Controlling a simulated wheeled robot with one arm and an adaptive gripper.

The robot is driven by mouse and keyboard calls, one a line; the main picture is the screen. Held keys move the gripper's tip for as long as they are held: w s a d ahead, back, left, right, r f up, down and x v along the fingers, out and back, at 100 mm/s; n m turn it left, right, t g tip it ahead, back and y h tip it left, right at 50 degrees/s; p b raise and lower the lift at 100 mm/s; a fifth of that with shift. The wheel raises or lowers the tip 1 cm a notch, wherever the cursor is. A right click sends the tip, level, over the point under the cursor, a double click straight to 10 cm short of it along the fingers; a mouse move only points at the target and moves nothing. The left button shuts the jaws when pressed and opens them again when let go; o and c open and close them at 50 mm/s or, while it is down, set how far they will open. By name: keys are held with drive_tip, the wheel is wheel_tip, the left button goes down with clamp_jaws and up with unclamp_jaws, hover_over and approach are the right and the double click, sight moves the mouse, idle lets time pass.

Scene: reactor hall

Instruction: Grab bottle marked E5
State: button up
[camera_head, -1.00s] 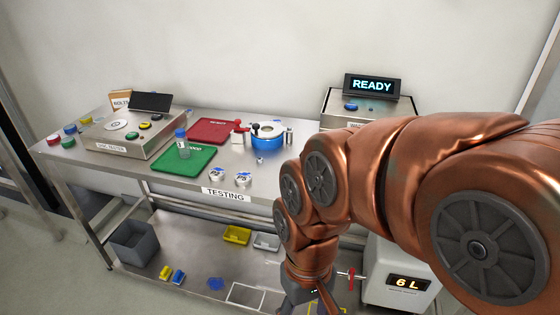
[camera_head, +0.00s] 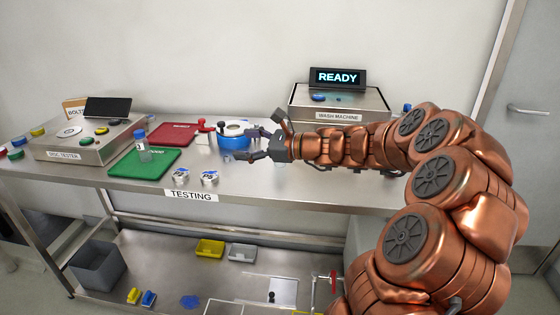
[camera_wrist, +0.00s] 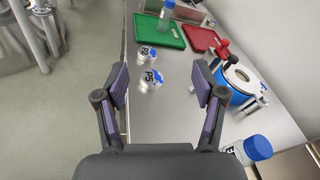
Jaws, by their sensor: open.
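My gripper (camera_head: 244,146) is open and empty above the testing table, its fingers pointing left in the head view. In the wrist view my gripper (camera_wrist: 162,85) frames bare steel and a small jar marked P5 (camera_wrist: 151,80). A blue-capped bottle (camera_wrist: 257,148) stands at the lower right of the wrist view, outside the fingers and cut by the frame; its label is only partly visible and cannot be read. Another blue-capped bottle (camera_head: 143,152) stands on the green tray (camera_head: 120,168); its marking is unreadable. It also shows in the wrist view (camera_wrist: 167,14). I see no clear E5.
A red tray (camera_head: 170,133), a blue ring-shaped item (camera_head: 235,141) and red-topped item (camera_head: 204,133) stand near the gripper. A second small jar (camera_head: 180,174) sits beside the P5 jar (camera_head: 209,177). The wash machine (camera_head: 340,106) stands behind my arm; the disc tester (camera_head: 83,142) is left.

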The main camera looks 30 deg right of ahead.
drive_tip(key=w+d+f+m+t+h+b, duration=0.15)
drive_tip(key=d+m, duration=0.25)
drive_tip(key=d, duration=0.4)
drive_tip(key=d+f+m+t+h, duration=0.1)
drive_tip(key=d+m+t+h, duration=0.25)
drive_tip(key=d, duration=0.45)
drive_tip(key=shift+m+g, duration=0.25)
drive_tip(key=shift+g, duration=0.05)
drive_tip(key=f, duration=0.5)
drive_tip(key=d+f, duration=0.1)
drive_tip(key=f, duration=0.2)
drive_tip(key=shift+s+f, duration=0.1)
drive_tip(key=shift+f, duration=0.2)
drive_tip(key=shift+w+a+r, duration=0.15)
drive_tip(key=shift+w+r, duration=0.05)
drive_tip(key=shift+w, duration=0.45)
drive_tip(key=shift+p+x, duration=0.45)
drive_tip(key=shift+x, duration=2.6)
drive_tip(key=c, duration=1.1)
drive_tip(key=shift+r, duration=0.1)
